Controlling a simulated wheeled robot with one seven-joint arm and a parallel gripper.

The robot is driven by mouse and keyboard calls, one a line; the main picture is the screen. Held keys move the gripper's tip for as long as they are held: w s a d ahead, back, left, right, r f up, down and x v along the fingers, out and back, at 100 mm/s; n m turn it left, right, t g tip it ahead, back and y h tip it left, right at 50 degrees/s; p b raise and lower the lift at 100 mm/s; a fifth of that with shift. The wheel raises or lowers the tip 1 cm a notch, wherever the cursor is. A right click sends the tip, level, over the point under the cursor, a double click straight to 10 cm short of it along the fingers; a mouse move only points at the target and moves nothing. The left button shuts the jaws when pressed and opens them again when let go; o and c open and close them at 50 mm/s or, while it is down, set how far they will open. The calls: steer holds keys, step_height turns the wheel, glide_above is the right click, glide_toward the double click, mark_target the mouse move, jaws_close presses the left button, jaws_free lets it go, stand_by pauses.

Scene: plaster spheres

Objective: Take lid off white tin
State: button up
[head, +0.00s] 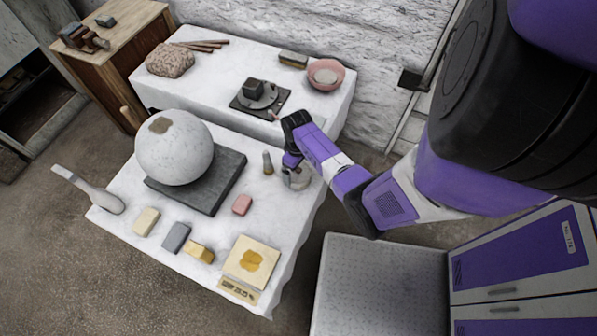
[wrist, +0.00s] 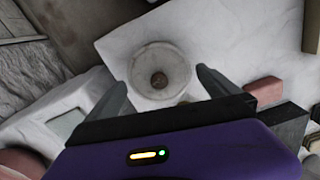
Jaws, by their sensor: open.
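The white tin (head: 297,180) stands on the white worktable, near its right edge, partly hidden by my gripper. My gripper (head: 291,163) is at the tin, pointing down. In the wrist view my gripper (wrist: 164,88) is open, with one finger on the left and one on the right of the lid. I cannot tell if the fingers touch it.
A pink block (head: 242,205) and a dark slab (head: 222,188) bearing a big plaster sphere (head: 174,148) are further left. A second white table (head: 190,88) with a pink bowl (head: 325,75) stands behind.

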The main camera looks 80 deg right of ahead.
steer(key=c, duration=1.1)
steer(key=shift+r, duration=0.1)
